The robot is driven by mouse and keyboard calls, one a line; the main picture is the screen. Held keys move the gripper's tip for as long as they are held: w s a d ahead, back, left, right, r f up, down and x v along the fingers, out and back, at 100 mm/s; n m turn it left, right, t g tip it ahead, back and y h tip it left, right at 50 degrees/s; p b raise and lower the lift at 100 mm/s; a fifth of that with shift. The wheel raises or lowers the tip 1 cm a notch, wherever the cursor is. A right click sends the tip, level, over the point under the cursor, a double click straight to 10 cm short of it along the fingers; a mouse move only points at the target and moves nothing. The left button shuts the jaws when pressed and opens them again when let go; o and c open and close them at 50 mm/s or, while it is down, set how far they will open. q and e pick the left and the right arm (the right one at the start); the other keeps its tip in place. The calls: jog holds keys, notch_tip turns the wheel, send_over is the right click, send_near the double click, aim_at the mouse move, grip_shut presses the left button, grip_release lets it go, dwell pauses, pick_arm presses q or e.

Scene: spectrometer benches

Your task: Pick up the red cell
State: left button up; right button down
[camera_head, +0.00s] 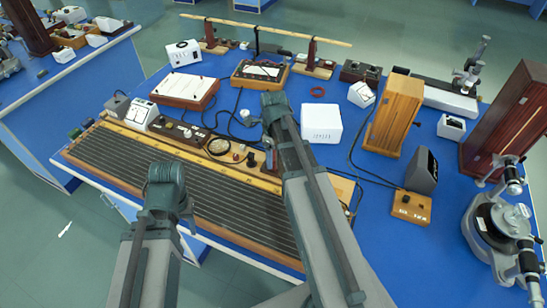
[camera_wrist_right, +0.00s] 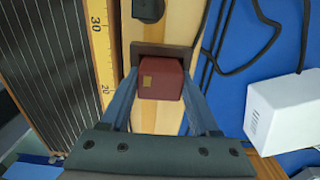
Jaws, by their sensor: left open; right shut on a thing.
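The red cell (camera_wrist_right: 161,79) is a small dark red block with a tan square on its face. It shows in the right wrist view between the two blue-grey fingers of my right gripper (camera_wrist_right: 160,98), which is shut on it. A dark frame on a pale wooden board is right behind the cell; I cannot tell whether they touch. In the head view my right gripper (camera_head: 270,160) is over the far edge of the long ribbed board, and the cell is not clear there. My left gripper (camera_head: 188,218) is open over the board's near edge, partly hidden by its arm.
The long ribbed board (camera_head: 150,160) with a yellow scale lies along the bench's near edge. A white box (camera_head: 321,122) and black cables are right of my right gripper. A wooden box (camera_head: 395,115) and a metal instrument (camera_head: 500,225) stand farther right.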

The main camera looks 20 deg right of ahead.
aim_at(274, 155)
notch_tip(274, 155, up, 10)
jog(key=p, duration=0.9)
jog(key=shift+p, duration=0.35)
jog(key=shift+r, duration=0.1)
notch_tip(274, 155, up, 3)
jog(key=p, duration=0.3)
jog(key=shift+f, duration=0.2)
